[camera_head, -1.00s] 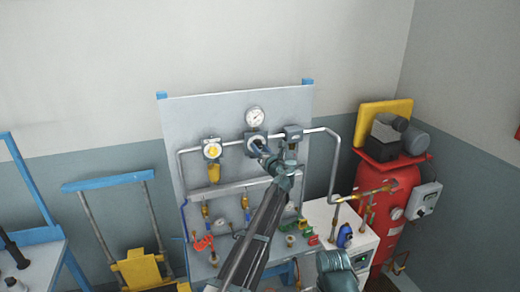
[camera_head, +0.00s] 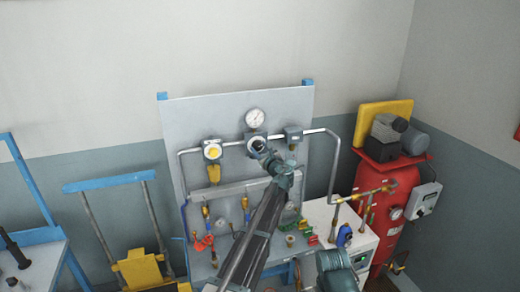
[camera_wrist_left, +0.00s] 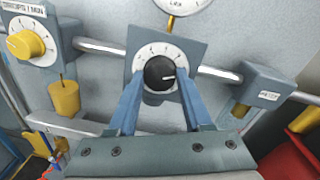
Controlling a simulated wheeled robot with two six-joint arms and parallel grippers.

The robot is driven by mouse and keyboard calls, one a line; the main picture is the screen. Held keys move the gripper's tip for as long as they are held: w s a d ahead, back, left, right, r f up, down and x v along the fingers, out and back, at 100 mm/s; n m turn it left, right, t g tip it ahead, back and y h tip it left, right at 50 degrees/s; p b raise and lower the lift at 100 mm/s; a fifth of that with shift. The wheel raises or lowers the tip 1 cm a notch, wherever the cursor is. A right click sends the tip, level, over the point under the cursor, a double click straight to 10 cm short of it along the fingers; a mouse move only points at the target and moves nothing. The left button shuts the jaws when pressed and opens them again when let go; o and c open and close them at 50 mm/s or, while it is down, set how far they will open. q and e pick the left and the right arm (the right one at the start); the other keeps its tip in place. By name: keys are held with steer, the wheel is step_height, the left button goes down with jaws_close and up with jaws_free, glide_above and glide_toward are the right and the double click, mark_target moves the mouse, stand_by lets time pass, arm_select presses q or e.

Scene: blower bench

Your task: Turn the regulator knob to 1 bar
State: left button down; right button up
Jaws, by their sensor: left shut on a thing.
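The black regulator knob (camera_wrist_left: 159,73) sits in a round white numbered dial (camera_wrist_left: 159,54) on a blue-grey regulator body (camera_wrist_left: 193,50). A pale mark on the knob points to the right in the left wrist view. My left gripper (camera_wrist_left: 159,82) is shut on the knob, with one finger on each side. In the head view my left gripper (camera_head: 261,148) partly covers the regulator (camera_head: 247,138). A round white pressure gauge (camera_head: 255,118) is above it; its reading is too small to tell. My right gripper is not in view.
A yellow knob on a white dial (camera_head: 212,150) is to the left of the regulator. A grey box (camera_head: 293,133) is on the pipe to the right. Valves and fittings crowd the lower panel. A red tank (camera_head: 382,190) stands at the right.

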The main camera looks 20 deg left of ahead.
arm_select(q)
steer(key=n, duration=0.8)
steer(key=shift+s+n+h, duration=0.1)
steer(key=shift+n+h, duration=0.2)
steer(key=shift+n, duration=0.1)
steer(key=n, duration=0.4)
steer(key=shift+t+h, duration=0.3)
steer(key=n, duration=0.4)
steer(key=shift+s+a, duration=0.1)
steer(key=n, duration=0.6)
steer(key=shift+f+n+t+b, duration=0.15)
steer(key=shift+n+t+b, duration=0.15)
steer(key=shift+b, duration=0.05)
steer(key=n, duration=0.5)
steer(key=shift+b, duration=0.3)
steer(key=shift+n, duration=0.3)
steer(key=shift+c, duration=1.6)
jaws_free()
